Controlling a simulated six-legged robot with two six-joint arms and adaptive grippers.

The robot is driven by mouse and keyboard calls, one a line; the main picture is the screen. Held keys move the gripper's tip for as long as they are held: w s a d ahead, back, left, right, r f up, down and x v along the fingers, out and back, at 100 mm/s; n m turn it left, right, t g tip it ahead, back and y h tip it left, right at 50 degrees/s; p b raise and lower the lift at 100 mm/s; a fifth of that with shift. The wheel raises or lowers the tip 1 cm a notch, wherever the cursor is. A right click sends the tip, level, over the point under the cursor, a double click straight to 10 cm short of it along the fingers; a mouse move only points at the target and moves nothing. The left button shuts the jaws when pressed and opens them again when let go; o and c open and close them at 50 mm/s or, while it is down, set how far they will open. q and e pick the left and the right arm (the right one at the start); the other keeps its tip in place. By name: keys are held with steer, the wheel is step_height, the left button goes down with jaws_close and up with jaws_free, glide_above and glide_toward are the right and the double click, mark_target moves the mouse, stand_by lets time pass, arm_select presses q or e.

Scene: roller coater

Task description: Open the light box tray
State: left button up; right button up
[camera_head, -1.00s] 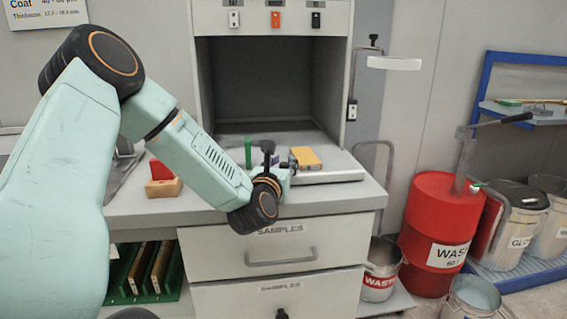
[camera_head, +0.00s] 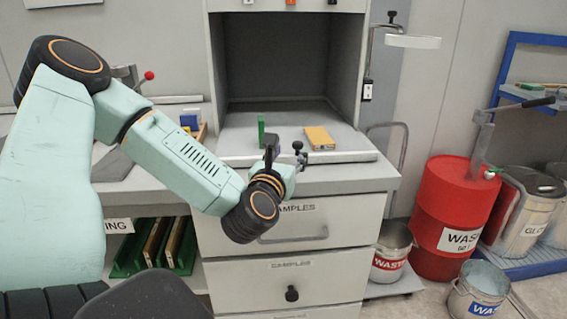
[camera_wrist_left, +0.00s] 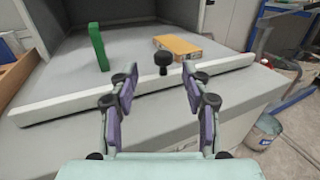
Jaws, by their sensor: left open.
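The light box tray (camera_head: 345,157) is a grey flat tray with a pale front lip, sitting in the opening of the light box (camera_head: 280,60). Its lip also shows in the left wrist view (camera_wrist_left: 60,104). A black knob (camera_wrist_left: 163,60) stands on the lip. My left gripper (camera_wrist_left: 160,76) is open, its two purple-grey fingers pointing toward the lip with the knob between and slightly beyond the tips. In the head view the left gripper (camera_head: 286,158) is at the lip. Whether a finger touches the knob I cannot tell. My right gripper is not in view.
A green block (camera_head: 261,131) stands and a yellow block (camera_head: 319,138) lies on the tray. Below is a drawer (camera_head: 292,281) with a black knob. A red waste drum (camera_head: 446,215) and a pail (camera_head: 391,252) stand to the right. A lamp (camera_head: 412,42) hangs at upper right.

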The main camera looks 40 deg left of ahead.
arm_select(q)
steer(key=shift+v, duration=2.05)
steer(key=s+d+f+m+g+h, duration=0.1)
steer(key=d+f+m+g+h, duration=0.2)
steer(key=f+m, duration=0.45)
steer(key=s+d+f+m+g+h, duration=0.1)
steer(key=d+f+m+h, duration=0.4)
steer(key=m, duration=0.6)
steer(key=s+d+f+m+g+h, duration=0.15)
steer(key=d+f+m, duration=0.35)
steer(key=m, duration=0.5)
steer(key=s+d+f+m+g, duration=0.3)
steer(key=s+f+m+g, duration=0.2)
steer(key=s+f, duration=0.4)
steer(key=s+d+f+m+g+y, duration=0.1)
steer(key=s+d+f+m+g, duration=0.2)
steer(key=s, duration=1.2)
step_height(320, 180, down, 6)
steer(key=m+g, duration=0.2)
steer(key=m, duration=0.2)
steer(key=shift+s, duration=0.25)
steer(key=shift+s+a+g, duration=0.1)
steer(key=shift+g, duration=0.15)
